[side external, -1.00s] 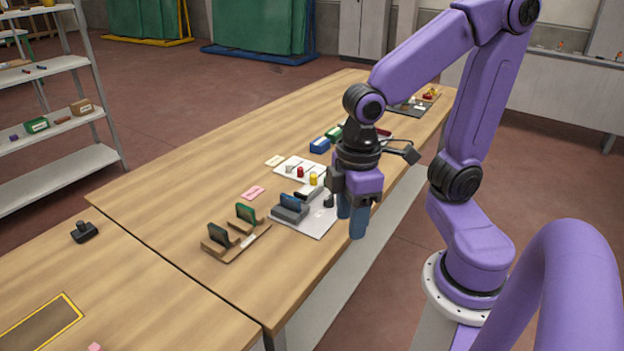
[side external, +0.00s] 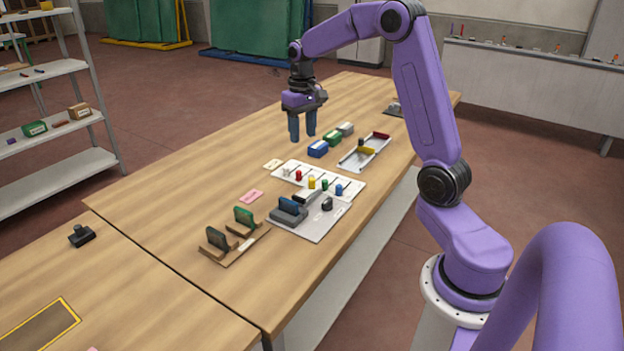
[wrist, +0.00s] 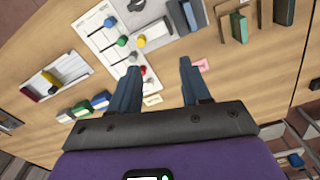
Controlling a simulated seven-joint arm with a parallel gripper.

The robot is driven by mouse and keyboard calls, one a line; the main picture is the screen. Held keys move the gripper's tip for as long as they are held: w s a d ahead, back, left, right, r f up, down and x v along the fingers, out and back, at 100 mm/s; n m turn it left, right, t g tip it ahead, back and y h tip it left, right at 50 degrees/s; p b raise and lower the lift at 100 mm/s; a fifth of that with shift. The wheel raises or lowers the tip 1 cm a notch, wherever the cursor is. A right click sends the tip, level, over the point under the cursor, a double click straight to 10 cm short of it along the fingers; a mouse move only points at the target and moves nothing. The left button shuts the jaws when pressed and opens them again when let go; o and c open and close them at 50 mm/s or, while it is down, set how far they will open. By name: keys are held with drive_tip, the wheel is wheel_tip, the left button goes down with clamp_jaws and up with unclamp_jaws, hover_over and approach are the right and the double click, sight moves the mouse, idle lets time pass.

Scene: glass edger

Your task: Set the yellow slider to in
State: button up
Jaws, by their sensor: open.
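A white panel (side external: 352,186) with several coloured slider knobs lies on the table; it also shows in the wrist view (wrist: 98,38). The yellow slider knob (side external: 311,182) stands between the red knob (side external: 298,175) and the green knob (side external: 324,185). In the wrist view the yellow knob (wrist: 141,41) sits right of the line of the blue and green knobs, toward the grey plate side. My gripper (side external: 302,138) is open and empty, above the table behind the panel. In the wrist view its fingers (wrist: 160,66) point toward the panel's red and yellow end.
A grey plate with a dark-topped block (side external: 289,210) adjoins the panel's near side. Blue (side external: 318,149) and green boxes stand behind it. A tray with yellow and red pieces (side external: 364,152) lies to the right. A wooden rack (side external: 236,240) stands in front. The table's left side is mostly clear.

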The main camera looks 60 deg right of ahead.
drive_tip(key=m, duration=0.1)
hover_over(312, 179)
drive_tip(key=f, duration=0.1)
drive_tip(key=shift+m, duration=0.3)
wheel_tip(312, 179, down, 17)
drive_tip(key=shift+r, duration=0.1)
clamp_jaws()
